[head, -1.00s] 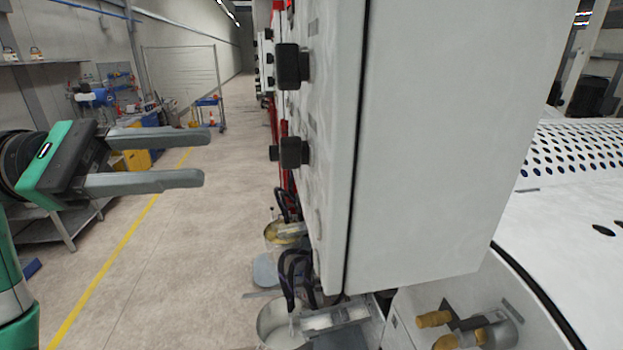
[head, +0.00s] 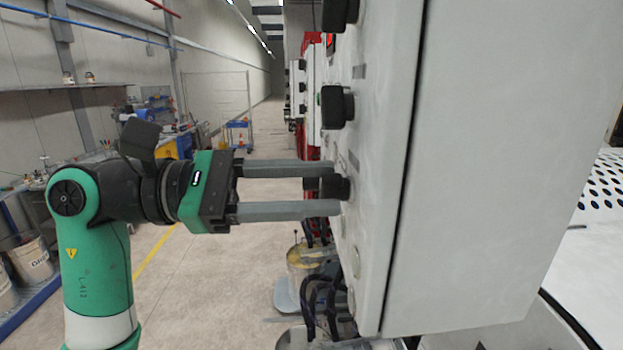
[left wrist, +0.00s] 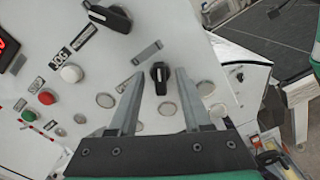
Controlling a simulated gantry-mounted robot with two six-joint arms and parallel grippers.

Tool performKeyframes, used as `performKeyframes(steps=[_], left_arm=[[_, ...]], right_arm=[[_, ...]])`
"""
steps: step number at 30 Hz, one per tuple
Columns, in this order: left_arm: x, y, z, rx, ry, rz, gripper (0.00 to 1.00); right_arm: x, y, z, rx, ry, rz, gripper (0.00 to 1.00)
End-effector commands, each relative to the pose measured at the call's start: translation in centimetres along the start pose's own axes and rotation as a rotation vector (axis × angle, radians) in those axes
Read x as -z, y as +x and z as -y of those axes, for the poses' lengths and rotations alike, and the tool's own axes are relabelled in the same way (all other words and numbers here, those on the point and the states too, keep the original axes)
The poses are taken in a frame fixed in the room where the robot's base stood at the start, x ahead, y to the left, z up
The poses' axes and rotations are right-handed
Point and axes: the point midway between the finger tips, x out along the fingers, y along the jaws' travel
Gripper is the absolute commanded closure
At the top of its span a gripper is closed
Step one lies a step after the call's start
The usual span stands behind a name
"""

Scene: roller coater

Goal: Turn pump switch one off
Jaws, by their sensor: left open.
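A white control panel box (head: 375,180) carries several black rotary switches on its left-facing side. The lowest one in the head view, a black switch knob (head: 337,188), sits between the two fingers of my left gripper (head: 330,187). In the left wrist view the same black knob (left wrist: 160,74), with a white pointer mark, lies between the open fingertips (left wrist: 159,80). The fingers are around it with gaps on both sides; whether a tip touches the panel, I cannot tell. The label naming this switch is not readable. My right gripper is not in view.
Another black knob (head: 337,106) is just above the fingers. The left wrist view shows a larger black knob (left wrist: 110,18), a white button (left wrist: 72,73) and a red button (left wrist: 47,97). Cables (head: 318,300) and a bucket (head: 305,262) are below the panel. Floor lies open behind.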

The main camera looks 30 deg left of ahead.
Motion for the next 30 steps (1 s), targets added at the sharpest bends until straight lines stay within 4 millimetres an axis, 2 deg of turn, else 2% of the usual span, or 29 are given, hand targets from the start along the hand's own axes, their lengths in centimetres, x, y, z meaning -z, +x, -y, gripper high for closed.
performKeyframes(steps=[8, 16, 30], left_arm=[[0.04, 0.27, -0.01, -0.001, 0.0, 0.0, 0.51], [0.02, 0.25, 0.0, -0.001, 0.0, 0.0, 1.0], [-0.06, 0.24, -0.04, 0.0, -0.022, 0.0, 1.0]], right_arm=[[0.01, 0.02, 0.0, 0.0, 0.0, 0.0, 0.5], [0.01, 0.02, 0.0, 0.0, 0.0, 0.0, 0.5], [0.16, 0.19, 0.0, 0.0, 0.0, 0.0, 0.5]])
